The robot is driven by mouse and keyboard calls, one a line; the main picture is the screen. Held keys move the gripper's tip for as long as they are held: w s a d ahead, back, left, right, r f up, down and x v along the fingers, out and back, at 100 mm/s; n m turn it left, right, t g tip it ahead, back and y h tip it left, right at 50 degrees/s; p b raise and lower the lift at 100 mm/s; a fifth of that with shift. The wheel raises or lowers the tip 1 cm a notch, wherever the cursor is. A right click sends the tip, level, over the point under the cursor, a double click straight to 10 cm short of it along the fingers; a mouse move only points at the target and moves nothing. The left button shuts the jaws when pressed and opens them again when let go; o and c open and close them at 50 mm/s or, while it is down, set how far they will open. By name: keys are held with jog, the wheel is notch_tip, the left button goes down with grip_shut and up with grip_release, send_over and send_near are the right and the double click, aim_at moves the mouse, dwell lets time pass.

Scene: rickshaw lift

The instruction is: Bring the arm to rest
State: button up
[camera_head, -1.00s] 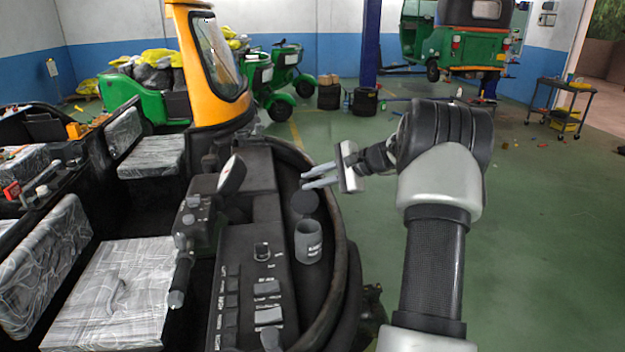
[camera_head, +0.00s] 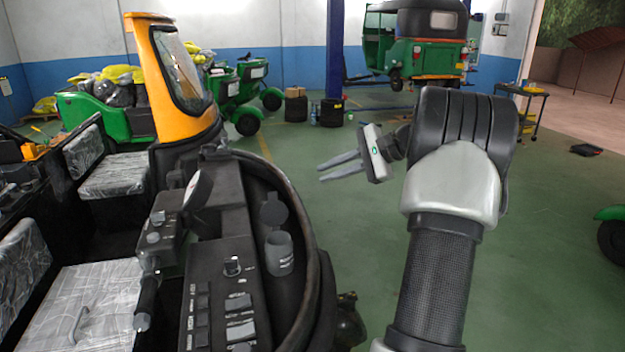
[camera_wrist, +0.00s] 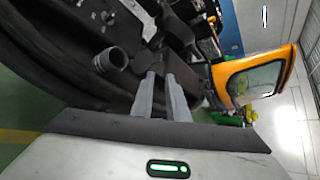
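My gripper (camera_head: 339,167) is held in the air over the green floor, to the right of the rickshaw's black dashboard (camera_head: 212,290). Its two grey fingers point left and have a narrow gap between them, with nothing held. In the wrist view my gripper (camera_wrist: 166,82) shows both fingers apart and empty. A grey cup-like holder (camera_head: 279,254) with a round flap is set in the dashboard, below and left of the fingers. The holder also shows in the wrist view (camera_wrist: 112,60), apart from the fingers.
A yellow windshield frame (camera_head: 150,60) stands at the left, beyond plastic-wrapped seats (camera_head: 85,305). A green rickshaw (camera_head: 415,45) is behind, near a blue post (camera_head: 334,50). A cart (camera_head: 522,92) stands at the right. The floor right of the dashboard is largely clear.

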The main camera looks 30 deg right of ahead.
jog(key=shift+s+d+r, duration=0.3)
jog(key=shift+s+d, duration=0.05)
jog(key=shift+s, duration=0.1)
